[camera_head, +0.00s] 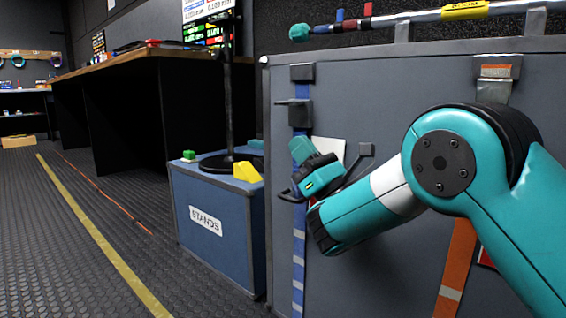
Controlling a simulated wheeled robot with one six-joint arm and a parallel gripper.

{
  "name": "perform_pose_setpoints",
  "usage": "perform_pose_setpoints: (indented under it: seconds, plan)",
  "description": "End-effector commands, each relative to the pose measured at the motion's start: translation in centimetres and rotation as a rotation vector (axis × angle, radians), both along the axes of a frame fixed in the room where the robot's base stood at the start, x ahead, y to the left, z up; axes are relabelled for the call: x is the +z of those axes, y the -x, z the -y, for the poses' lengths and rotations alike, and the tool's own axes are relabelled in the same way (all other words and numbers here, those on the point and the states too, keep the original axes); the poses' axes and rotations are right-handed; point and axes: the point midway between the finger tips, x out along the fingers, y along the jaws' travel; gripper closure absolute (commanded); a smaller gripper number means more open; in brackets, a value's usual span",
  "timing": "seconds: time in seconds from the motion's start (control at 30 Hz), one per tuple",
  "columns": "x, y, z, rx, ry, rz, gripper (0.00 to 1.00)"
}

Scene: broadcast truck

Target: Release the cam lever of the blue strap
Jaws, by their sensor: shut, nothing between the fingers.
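The blue strap (299,258) runs vertically down the grey case (370,95), near its left edge. A dark cam buckle (301,115) sits on the strap's upper part, with a thin lever (289,102) sticking out to the left. Above it is a dark bracket (302,72) at the strap's top. My gripper (287,195) is below the buckle, in front of the strap, and apart from the lever. Its dark fingers look shut and empty. My wrist and gripper hide part of the strap's middle.
An orange strap (455,268) hangs on the case behind my arm. A blue STANDS case (185,240) stands to the left, with a black stand base and yellow block (247,172) on top. A long rod (420,17) lies along the case top. Floor at left is open.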

Motion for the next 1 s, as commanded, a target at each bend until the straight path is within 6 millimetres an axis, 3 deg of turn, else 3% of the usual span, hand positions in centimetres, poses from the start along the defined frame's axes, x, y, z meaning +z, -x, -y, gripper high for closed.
perform_pose_setpoints:
  seconds: [0.03, 0.5, 1.0]
  plan:
    - [1.0, -0.2, -0.1, -0.001, 0.001, -0.002, 1.0]
    - [5.2, -0.7, 0.2, -0.018, 0.002, -0.003, 1.0]
    - [5.5, -0.7, 0.2, -0.018, 0.0, -0.003, 1.0]
